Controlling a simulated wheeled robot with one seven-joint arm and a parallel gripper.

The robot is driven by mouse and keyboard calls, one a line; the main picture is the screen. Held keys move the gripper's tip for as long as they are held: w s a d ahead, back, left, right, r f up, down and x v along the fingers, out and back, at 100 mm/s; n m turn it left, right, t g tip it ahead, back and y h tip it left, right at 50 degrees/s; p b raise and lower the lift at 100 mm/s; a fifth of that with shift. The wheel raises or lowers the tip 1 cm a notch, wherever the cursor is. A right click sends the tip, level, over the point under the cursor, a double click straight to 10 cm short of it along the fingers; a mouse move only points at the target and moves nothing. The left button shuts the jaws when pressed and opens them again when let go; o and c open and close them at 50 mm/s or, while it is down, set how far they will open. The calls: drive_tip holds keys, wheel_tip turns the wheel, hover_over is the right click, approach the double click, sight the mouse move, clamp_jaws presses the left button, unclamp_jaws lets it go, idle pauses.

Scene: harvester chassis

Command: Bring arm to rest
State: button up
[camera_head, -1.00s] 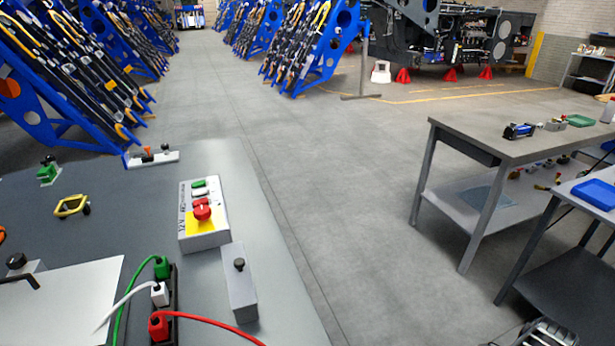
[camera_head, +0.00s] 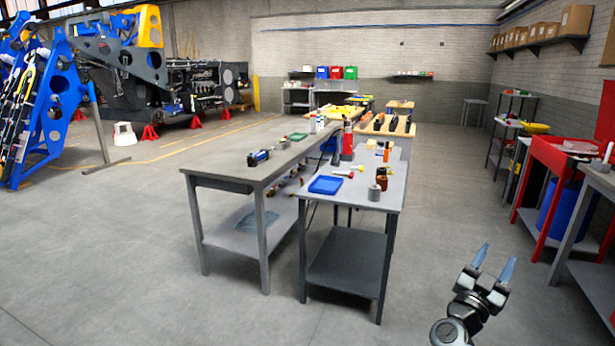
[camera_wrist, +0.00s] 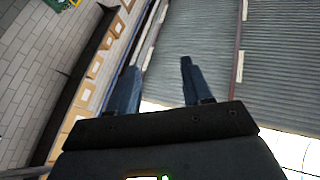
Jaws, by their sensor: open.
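My gripper (camera_head: 493,266) is at the lower right of the head view, raised in front of bare floor. Its two bluish fingers point up and stand apart, with nothing between them. In the wrist view my gripper (camera_wrist: 157,88) shows the same two spread fingers, empty. That view faces upward, toward a brick wall, a shelf with boxes and the corrugated ceiling. My gripper touches nothing that I can see.
Two grey workbenches stand mid-view: a longer one (camera_head: 222,172) and one with a blue tray (camera_head: 326,185). A red workbench (camera_head: 553,155) and shelves line the right side. Blue racks (camera_head: 52,120) and a chassis on red stands are at left. Floor (camera_head: 150,260) at left front is clear.

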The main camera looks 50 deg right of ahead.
drive_tip(key=w+a+n+t+y, duration=0.35)
drive_tip(key=a+n+t, duration=0.25)
drive_tip(key=a+t, duration=0.2)
drive_tip(key=w+a+r+n+t+y, duration=0.1)
drive_tip(key=w+a+n+t+y, duration=0.1)
drive_tip(key=a+n+t+y, duration=0.4)
drive_tip(key=w+a+n+t+y, duration=0.2)
drive_tip(key=w+a+n+t, duration=0.1)
drive_tip(key=a+n+t, duration=0.55)
drive_tip(key=s+a+g+y, duration=0.1)
drive_tip(key=s+a+y, duration=0.2)
drive_tip(key=a, duration=0.5)
drive_tip(key=s+a+f+n+g+y, duration=0.1)
drive_tip(key=s+a+y, duration=0.2)
drive_tip(key=a, duration=0.6)
drive_tip(key=s+a+g+y, duration=0.1)
drive_tip(key=s+a+y, duration=0.3)
drive_tip(key=a, duration=0.5)
drive_tip(key=shift+f+n+y+b, duration=0.3)
drive_tip(key=shift+f+n+y, duration=0.05)
drive_tip(key=shift+y, duration=0.3)
